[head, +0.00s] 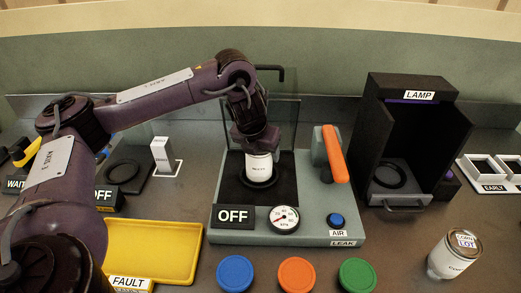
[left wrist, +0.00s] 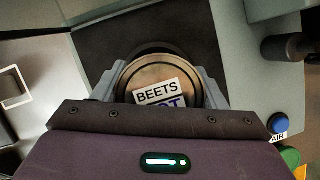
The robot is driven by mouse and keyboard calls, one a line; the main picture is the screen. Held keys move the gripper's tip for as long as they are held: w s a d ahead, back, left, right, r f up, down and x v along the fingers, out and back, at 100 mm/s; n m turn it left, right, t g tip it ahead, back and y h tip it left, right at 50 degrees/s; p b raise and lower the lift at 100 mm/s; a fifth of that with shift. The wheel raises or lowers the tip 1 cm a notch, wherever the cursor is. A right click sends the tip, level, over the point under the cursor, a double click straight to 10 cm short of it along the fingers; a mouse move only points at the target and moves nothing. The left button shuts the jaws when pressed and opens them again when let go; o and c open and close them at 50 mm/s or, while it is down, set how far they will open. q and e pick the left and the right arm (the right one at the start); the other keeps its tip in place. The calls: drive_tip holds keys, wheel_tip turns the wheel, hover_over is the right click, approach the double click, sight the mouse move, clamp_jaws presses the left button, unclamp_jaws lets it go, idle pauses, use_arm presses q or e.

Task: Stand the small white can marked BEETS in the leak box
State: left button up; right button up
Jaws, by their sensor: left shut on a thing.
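The small white can (head: 259,168) stands upright in the black ring on the dark floor of the leak box (head: 216,224). In the left wrist view its metal lid (left wrist: 133,78) carries a label reading BEETS, with a second label partly hidden below it. My left gripper (head: 257,150) reaches down from above and is shut on the can, one finger on each side. I cannot tell if the can's base fully touches the floor. The right gripper is in neither view.
The leak box has an OFF sign (head: 234,216), a gauge (head: 284,219), a blue AIR button (head: 336,220) and an orange lever (head: 334,154). The black LAMP box (head: 370,140) stands right. A yellow FAULT tray (head: 165,250) lies front left. Another can (head: 453,255) stands front right.

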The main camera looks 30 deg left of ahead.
use_arm(q)
drive_tip(key=shift+f, duration=0.1)
idle(0.6)
drive_tip(key=o, duration=1.5)
drive_tip(key=shift+o, duration=0.2)
drive_tip(key=shift+r+p, duration=1.2)
drive_tip(key=shift+r, duration=0.2)
drive_tip(key=shift+r+p, duration=3.15)
drive_tip(key=shift+p, duration=0.35)
drive_tip(key=shift+s+d+f, duration=0.1)
drive_tip(key=shift+f, duration=0.05)
